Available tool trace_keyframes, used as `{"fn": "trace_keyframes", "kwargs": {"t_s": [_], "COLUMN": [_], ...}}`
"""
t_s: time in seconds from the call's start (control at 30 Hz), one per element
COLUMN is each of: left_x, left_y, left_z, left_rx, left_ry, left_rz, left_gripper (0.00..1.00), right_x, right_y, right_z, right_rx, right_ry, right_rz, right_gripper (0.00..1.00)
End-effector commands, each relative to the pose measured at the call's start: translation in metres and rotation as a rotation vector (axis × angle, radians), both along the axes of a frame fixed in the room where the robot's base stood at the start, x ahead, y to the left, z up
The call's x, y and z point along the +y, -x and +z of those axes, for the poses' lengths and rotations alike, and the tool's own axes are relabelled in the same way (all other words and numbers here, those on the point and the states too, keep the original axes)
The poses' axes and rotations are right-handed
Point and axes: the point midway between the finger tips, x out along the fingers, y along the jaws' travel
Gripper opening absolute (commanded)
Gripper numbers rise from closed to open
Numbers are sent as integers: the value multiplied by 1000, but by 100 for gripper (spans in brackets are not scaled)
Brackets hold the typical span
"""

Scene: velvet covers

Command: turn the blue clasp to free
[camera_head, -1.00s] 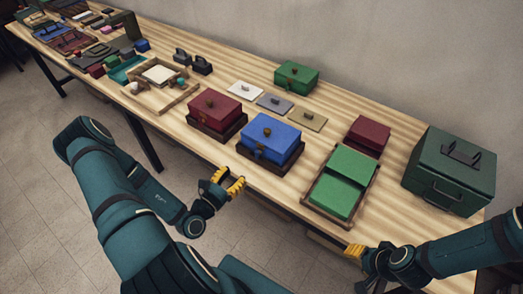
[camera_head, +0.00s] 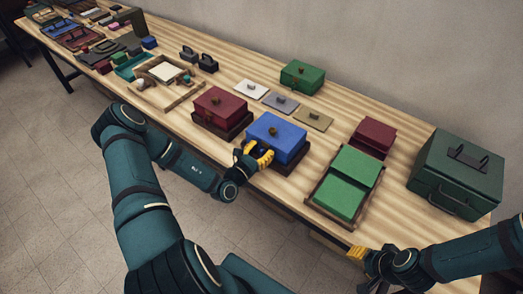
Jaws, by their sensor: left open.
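The blue box (camera_head: 277,136) with a brown knob on its lid sits in a dark base near the table's front edge. Its clasp is on the front face and is hidden behind my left gripper now. My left gripper (camera_head: 260,156), with yellow fingers, is open at the front of the blue box; I cannot tell whether the fingers touch the clasp. My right gripper (camera_head: 357,253) is in front of the table's edge at the lower right, away from the box; its jaws are too small to judge.
A red box (camera_head: 219,104) stands just left of the blue one. A green open tray box (camera_head: 340,196) and a large green case (camera_head: 455,175) stand to the right. Three flat plates lie behind, with a green box (camera_head: 302,75) beyond them.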

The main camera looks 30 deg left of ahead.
Motion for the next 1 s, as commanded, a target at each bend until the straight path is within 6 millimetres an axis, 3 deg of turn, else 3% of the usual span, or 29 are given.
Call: {"fn": "trace_keyframes", "kwargs": {"t_s": [0.13,0.2,0.27,0.73,1.0], "left_x": [0,0,0,0,2], "left_y": [0,0,0,0,0], "left_z": [0,0,0,1,2], "left_rx": [0,0,0,1,11], "left_ry": [0,0,0,17,139], "left_rz": [0,0,0,0,-1], "left_gripper": [43,18,0,0,0], "right_x": [0,0,0,0,-1], "right_y": [0,0,0,0,0], "right_z": [0,0,0,2,16], "right_rx": [0,0,0,0,-1], "right_ry": [0,0,0,0,-3], "right_rz": [0,0,0,0,0], "right_gripper": [47,47,47,47,47]}}
